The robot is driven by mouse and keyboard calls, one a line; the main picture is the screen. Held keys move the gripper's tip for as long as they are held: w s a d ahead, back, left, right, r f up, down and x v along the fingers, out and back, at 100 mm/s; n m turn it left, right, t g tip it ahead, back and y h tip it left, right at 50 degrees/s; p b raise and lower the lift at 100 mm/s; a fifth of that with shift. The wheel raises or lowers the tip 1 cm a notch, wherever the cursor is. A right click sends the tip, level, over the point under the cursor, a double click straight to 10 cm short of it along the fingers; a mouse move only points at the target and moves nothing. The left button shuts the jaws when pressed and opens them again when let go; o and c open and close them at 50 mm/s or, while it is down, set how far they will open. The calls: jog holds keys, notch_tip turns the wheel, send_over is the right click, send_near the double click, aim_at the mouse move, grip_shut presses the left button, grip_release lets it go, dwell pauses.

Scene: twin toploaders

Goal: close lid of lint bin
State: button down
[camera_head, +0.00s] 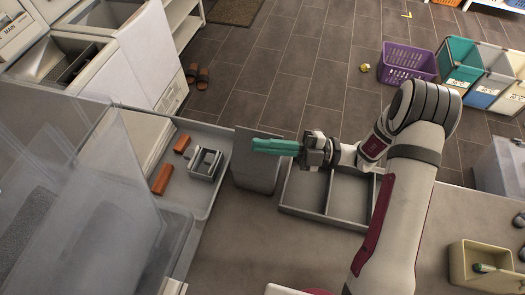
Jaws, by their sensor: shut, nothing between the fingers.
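A grey box-shaped bin (254,176), which looks like the lint bin, stands on the counter near the middle of the head view. My gripper (256,146), with teal fingers, is shut and empty. It points left and overlaps the upper part of the bin in the picture. I cannot tell whether it touches the bin or is above it. The fingers hide part of the bin's top, and I cannot make out the lid's position clearly.
A grey divided tray (304,187) lies right of the bin. Left of it, a shallow tray (207,136) holds two orange-brown blocks (162,178) and a metal frame (205,164). Translucent panels (85,205) rise at the left. A beige box (462,268) stands at lower right. The front counter is clear.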

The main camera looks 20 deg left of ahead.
jog(key=w+m, duration=0.1)
jog(key=w+f+m+y, duration=0.1)
jog(key=m, duration=0.1)
jog(key=shift+t, duration=0.4)
jog(key=shift+w+f+m+t+y, duration=0.3)
jog(key=shift+w+f+m+t, duration=0.2)
jog(key=shift+w+f+m, duration=1.55)
jog(key=shift+s, duration=0.25)
